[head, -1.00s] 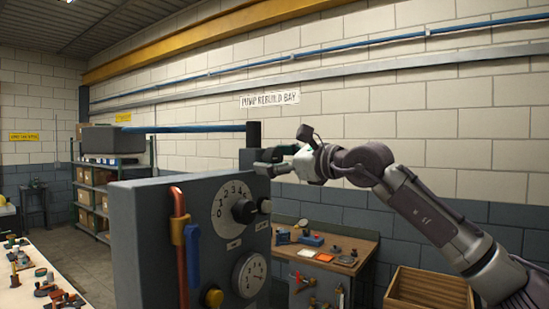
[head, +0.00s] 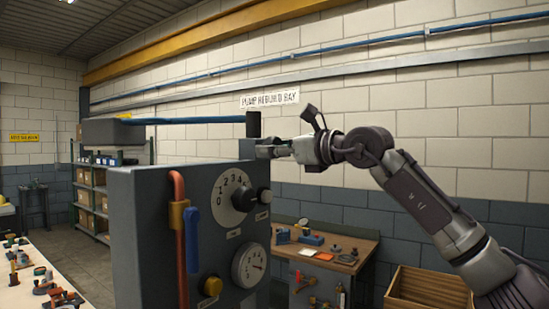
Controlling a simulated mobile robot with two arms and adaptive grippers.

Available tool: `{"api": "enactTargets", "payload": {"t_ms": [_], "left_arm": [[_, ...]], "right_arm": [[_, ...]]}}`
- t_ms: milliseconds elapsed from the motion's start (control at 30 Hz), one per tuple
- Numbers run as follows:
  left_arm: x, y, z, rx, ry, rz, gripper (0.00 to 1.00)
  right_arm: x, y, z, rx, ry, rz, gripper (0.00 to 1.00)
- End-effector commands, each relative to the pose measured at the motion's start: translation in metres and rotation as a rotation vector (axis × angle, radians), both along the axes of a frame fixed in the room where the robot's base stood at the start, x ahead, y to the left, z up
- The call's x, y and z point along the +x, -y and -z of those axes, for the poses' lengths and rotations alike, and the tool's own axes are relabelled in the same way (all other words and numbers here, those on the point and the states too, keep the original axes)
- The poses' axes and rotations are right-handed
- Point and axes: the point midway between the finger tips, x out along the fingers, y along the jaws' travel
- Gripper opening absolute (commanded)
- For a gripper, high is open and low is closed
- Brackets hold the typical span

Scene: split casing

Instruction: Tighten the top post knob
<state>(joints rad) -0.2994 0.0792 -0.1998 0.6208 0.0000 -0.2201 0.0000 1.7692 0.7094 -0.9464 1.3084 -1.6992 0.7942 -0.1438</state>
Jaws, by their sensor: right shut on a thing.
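A dark post (head: 253,124) stands behind the right end of the grey casing (head: 140,220), with a grey lower part (head: 246,149). My right gripper (head: 264,151) comes in from the right at the post's side, level with the grey part. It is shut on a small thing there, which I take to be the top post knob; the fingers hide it. On the casing's front are a numbered dial with a black knob (head: 243,199) and a small grey knob (head: 264,196) beside it. My left gripper is not in view.
A blue bar (head: 190,120) runs left from the post to a grey box (head: 112,132). A workbench (head: 355,244) and wooden crate (head: 428,288) stand to the right.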

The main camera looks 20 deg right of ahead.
Motion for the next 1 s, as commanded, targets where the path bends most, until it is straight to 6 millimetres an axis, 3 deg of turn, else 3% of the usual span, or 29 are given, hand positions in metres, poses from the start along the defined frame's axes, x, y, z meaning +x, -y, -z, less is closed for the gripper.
{"api": "enactTargets", "payload": {"t_ms": [300,1000], "left_arm": [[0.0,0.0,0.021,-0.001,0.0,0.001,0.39],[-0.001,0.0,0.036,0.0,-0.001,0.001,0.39]], "right_arm": [[-0.001,0.001,-0.001,0.241,-0.178,0.0,0.14],[-0.001,0.001,-0.004,0.762,-0.583,-0.001,0.14]]}}
